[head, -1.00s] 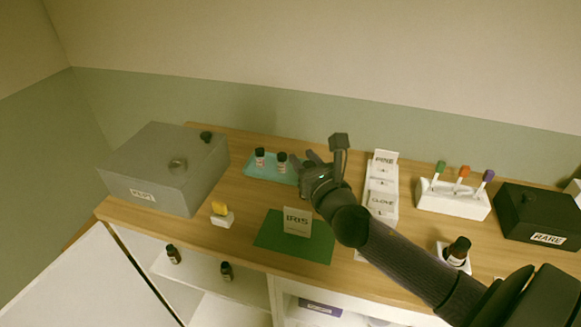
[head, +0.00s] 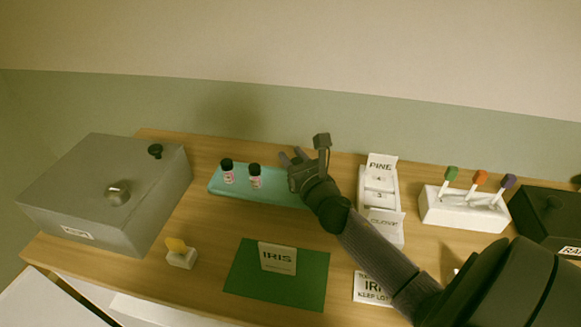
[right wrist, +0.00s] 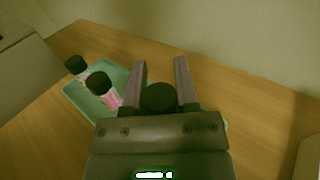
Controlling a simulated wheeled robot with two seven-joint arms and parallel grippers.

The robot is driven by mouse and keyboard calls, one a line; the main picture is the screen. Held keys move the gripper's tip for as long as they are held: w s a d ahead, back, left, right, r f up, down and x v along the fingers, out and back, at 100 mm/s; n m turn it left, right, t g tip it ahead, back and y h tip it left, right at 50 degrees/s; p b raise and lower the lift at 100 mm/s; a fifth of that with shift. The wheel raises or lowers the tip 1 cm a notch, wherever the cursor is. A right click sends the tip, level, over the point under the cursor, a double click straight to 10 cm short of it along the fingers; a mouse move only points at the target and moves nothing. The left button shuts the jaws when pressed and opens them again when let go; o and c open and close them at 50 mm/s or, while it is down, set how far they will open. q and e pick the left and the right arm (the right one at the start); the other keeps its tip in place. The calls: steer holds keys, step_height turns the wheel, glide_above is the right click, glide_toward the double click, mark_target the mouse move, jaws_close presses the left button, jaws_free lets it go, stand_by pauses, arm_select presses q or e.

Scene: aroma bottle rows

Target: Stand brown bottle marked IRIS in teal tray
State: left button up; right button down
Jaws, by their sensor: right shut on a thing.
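The teal tray (head: 214,184) lies at the back of the wooden counter. Two small black-capped bottles with pinkish labels stand in its left part, a left one (head: 228,172) and a middle one (head: 254,177); both also show in the right wrist view (right wrist: 76,66) (right wrist: 103,88). My right gripper (head: 291,155) is over the tray's right end. In the right wrist view its fingers (right wrist: 160,68) are shut on a bottle whose black cap (right wrist: 158,97) shows between them. That bottle's body and label are hidden, and I cannot tell whether it touches the tray. My left gripper is not in view.
An IRIS card (head: 278,258) stands on a green mat (head: 245,278) in front. A grey box (head: 110,195) is at left, with a yellow piece on a white stand (head: 181,257) beside it.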

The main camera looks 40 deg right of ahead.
steer(key=shift+f, duration=0.1)
steer(key=c, duration=0.8)
jaws_free()
steer(key=shift+f, duration=0.2)
steer(key=o, duration=0.4)
steer(key=shift+r, duration=0.1)
steer(key=shift+r+p, duration=0.15)
steer(key=shift+p, duration=0.15)
steer(key=v, duration=1.2)
